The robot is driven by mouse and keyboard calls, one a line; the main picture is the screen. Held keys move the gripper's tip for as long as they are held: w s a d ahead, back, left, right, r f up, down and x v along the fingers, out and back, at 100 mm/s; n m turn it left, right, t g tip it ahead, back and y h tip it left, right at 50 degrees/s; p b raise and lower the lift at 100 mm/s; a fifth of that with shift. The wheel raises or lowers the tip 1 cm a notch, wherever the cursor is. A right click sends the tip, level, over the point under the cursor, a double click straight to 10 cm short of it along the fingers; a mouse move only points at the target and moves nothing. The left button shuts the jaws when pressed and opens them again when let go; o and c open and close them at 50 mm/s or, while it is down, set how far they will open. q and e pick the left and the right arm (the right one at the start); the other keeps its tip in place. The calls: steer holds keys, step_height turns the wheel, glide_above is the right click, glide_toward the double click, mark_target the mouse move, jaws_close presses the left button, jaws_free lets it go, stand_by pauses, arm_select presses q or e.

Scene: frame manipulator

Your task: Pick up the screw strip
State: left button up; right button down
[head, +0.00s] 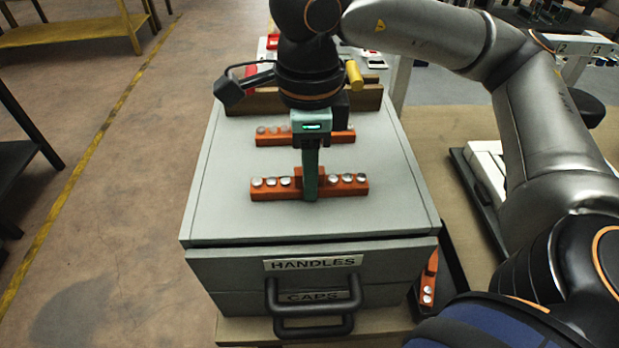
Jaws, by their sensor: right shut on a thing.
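An orange screw strip (342,187) with several silver screw heads lies across the top of the grey drawer cabinet. My right gripper (310,190) comes down over its middle and is shut on it. The fingers hide the middle of the strip. The strip looks level and at or very near the cabinet top; I cannot tell if it touches. A second orange screw strip (341,137) lies farther back, partly hidden behind my right gripper. My left gripper is not in view.
The cabinet top (222,200) is clear around the strip. A brown wooden rack (368,98) stands at its back edge. Drawers labelled HANDLES (313,262) and CAPS (318,297) face front with black handles. Another orange strip (429,278) lies in a dark tray at right.

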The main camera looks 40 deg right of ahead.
steer(key=shift+r, duration=0.5)
step_height(320, 180, up, 2)
steer(key=shift+r, duration=0.15)
steer(key=s+a+r+b, duration=0.1)
steer(key=s+a+r, duration=0.6)
steer(key=s+r, duration=0.2)
steer(key=s, duration=0.2)
steer(key=shift+s+a+r, duration=0.35)
steer(key=shift+s+a, duration=0.05)
